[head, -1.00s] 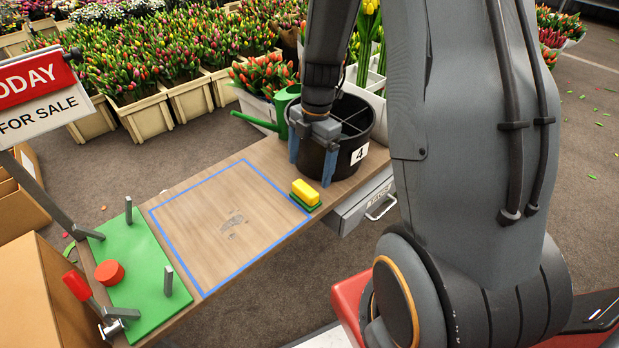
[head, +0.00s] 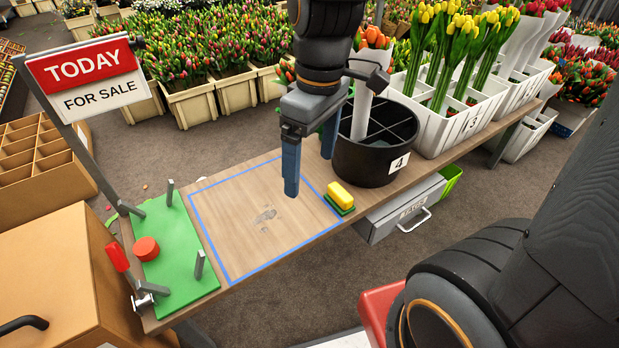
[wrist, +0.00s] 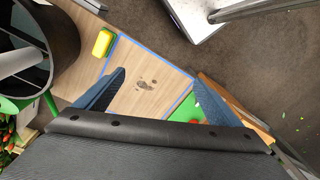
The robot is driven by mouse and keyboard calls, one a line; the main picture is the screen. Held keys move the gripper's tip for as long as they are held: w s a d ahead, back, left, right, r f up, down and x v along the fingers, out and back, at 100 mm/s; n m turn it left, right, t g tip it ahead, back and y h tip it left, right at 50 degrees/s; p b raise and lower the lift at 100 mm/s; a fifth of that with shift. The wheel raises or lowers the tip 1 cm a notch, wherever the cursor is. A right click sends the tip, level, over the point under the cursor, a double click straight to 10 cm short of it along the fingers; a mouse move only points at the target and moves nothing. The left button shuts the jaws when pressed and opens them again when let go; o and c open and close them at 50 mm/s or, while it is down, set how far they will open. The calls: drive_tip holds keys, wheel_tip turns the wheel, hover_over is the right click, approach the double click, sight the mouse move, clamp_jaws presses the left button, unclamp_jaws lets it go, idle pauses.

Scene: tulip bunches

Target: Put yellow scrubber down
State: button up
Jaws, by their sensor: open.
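The yellow scrubber (head: 341,194) with a green base lies on the wooden table at the right edge of the blue-outlined square (head: 232,281), in front of the black bucket. It also shows in the wrist view (wrist: 103,43), at the upper left. My gripper (head: 291,190) is open and empty above the square, left of the scrubber and apart from it. In the wrist view its two blue fingers (wrist: 160,92) are spread wide with nothing between them.
The black bucket (head: 372,165) marked 4 stands behind the scrubber, with a white sleeve of orange tulips in it. White crates (head: 440,130) of tulips stand farther right. A green board (head: 178,265) with upright pegs and a red disc lies at the left. The square's wood is bare apart from a dark smudge.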

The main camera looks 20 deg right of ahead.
drive_tip(key=s+a+r+m, duration=0.2)
drive_tip(key=s+m, duration=0.3)
drive_tip(key=s, duration=0.2)
drive_tip(key=shift+s+a+r+m, duration=0.15)
drive_tip(key=shift+r+m, duration=0.15)
drive_tip(key=shift+r, duration=0.1)
idle(0.3)
drive_tip(key=d+r+m+p, duration=0.3)
drive_tip(key=d+r+p, duration=0.6)
drive_tip(key=p, duration=0.9)
drive_tip(key=shift+d+r+h+p, duration=0.25)
drive_tip(key=shift+r+h+p, duration=0.15)
drive_tip(key=shift+r, duration=0.35)
drive_tip(key=shift+o, duration=0.5)
